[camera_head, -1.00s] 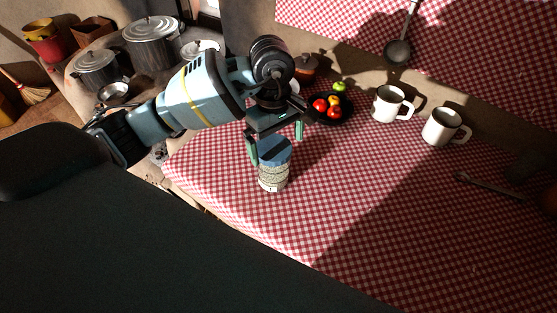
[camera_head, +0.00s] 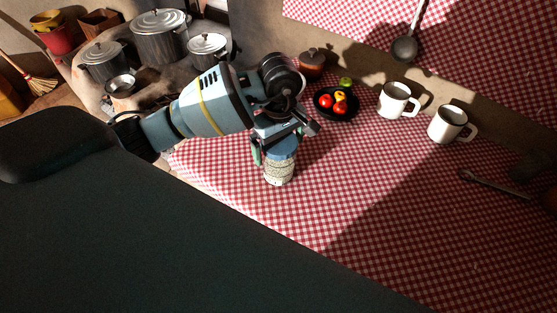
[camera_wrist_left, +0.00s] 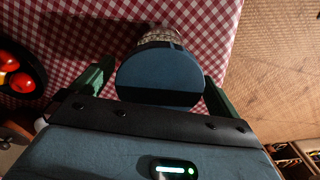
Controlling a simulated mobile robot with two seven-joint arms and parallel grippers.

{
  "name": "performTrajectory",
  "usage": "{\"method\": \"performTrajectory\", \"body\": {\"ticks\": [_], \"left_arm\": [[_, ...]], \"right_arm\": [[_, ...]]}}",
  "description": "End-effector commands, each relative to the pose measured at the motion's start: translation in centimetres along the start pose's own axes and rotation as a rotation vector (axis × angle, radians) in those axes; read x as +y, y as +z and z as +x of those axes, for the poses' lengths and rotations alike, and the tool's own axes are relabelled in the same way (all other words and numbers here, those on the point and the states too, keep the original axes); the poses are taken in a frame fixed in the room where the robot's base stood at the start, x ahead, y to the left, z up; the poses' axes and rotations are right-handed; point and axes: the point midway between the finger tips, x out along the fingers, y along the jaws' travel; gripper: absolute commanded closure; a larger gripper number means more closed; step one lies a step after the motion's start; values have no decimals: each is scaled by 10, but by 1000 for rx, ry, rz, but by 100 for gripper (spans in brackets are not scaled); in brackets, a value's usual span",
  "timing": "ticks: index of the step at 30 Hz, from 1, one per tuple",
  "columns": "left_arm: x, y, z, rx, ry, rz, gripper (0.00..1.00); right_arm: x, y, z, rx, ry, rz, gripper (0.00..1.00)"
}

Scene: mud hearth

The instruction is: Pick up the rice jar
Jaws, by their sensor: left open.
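The rice jar (camera_head: 279,168) has a blue lid and a pale speckled body. It stands upright on the checked tablecloth near the table's left edge. My left gripper (camera_head: 276,155) is open at the jar's lid, with one green finger on the left side of it. In the left wrist view, the jar's blue lid (camera_wrist_left: 160,77) lies between the two green fingers of my left gripper (camera_wrist_left: 155,85), and the body is mostly hidden behind the lid. I cannot tell whether the fingers touch it. My right gripper is not in view.
A black bowl (camera_head: 322,110) of tomatoes and other produce sits beyond the jar. Metal pots (camera_head: 160,38) stand at the back left. The red-checked cloth (camera_head: 350,180) right of the jar is clear.

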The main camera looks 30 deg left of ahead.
Motion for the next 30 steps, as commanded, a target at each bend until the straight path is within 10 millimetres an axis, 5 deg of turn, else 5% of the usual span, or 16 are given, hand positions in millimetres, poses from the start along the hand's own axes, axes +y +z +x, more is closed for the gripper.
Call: {"method": "performTrajectory", "body": {"ticks": [13, 26, 30], "left_arm": [[0, 0, 21, 1, 2, 0, 0], [0, 0, 21, 1, 2, 0, 55], [1, 0, 20, 1, 3, 0, 56]], "right_arm": [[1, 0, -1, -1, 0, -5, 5], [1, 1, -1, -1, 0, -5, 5], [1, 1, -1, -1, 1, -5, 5]]}}
